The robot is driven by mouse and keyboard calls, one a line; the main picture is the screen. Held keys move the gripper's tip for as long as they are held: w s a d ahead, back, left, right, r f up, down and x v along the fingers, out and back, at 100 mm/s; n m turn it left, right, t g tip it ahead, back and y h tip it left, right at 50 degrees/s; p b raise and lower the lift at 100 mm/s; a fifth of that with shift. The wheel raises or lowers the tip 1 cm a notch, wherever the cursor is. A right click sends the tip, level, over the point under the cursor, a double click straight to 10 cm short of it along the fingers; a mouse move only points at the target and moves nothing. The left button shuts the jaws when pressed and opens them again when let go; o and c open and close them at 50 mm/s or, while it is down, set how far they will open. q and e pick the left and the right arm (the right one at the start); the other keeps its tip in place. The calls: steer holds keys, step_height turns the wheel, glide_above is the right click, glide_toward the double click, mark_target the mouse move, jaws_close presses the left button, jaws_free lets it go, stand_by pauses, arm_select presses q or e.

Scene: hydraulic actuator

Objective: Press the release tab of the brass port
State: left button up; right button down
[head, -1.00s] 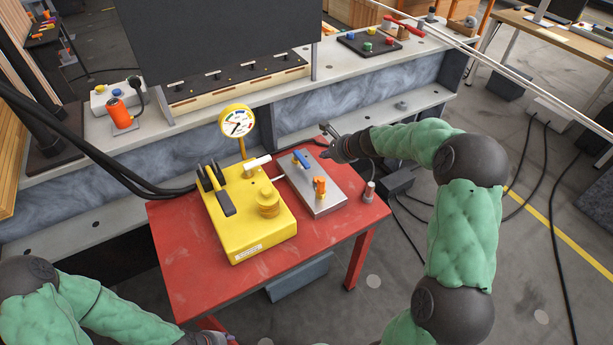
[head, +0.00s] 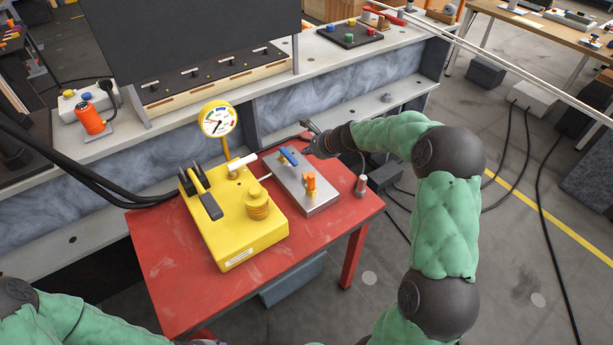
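A yellow unit (head: 240,240) on the red table carries a brass-coloured stepped round fitting (head: 257,206); I cannot make out a release tab on it. Beside it, to the right, lies a silver block (head: 318,204) with a blue lever (head: 289,155) and an orange knob (head: 310,183). My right gripper (head: 305,139) is just beyond the far right corner of the silver block. Its fingers look spread, with nothing visible between them. My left gripper (head: 203,341) barely shows at the bottom edge, near the table's front; its fingers are not clear.
A gauge (head: 217,118) stands up behind the yellow unit. Black hoses (head: 95,163) come in from the left. A small capped post (head: 361,184) stands at the right edge of the red table (head: 170,285). The table's front left is clear.

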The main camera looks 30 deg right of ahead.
steer(key=shift+f+b, duration=3.85)
steer(key=shift+f, duration=0.45)
steer(key=shift+f, duration=0.15)
steer(key=shift+f+b, duration=0.3)
steer(key=shift+b, duration=0.05)
